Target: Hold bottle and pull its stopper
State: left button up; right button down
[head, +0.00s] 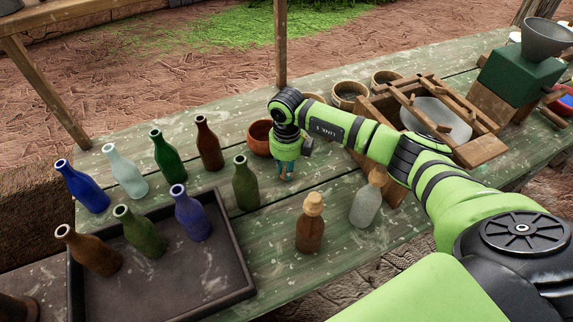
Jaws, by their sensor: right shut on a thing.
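A brown bottle (309,236) with a tan stopper (313,204) stands upright on the green table, near its front edge. A clear, frosted bottle (365,208) with a tan stopper (377,177) stands to its right, below my right forearm. My right gripper (286,175) points down over the table, behind and left of the brown bottle and apart from it. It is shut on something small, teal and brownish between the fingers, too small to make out. My left gripper is not in view.
Several open bottles stand at left, including a green one (245,186) close to my right gripper. A dark tray (215,292) holds 3 more. An orange bowl (260,136) and a wooden frame (484,152) stand behind. The table's front middle is mostly clear.

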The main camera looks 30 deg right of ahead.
jog(key=shift+f, duration=0.15)
jog(key=c, duration=1.1)
grip_release()
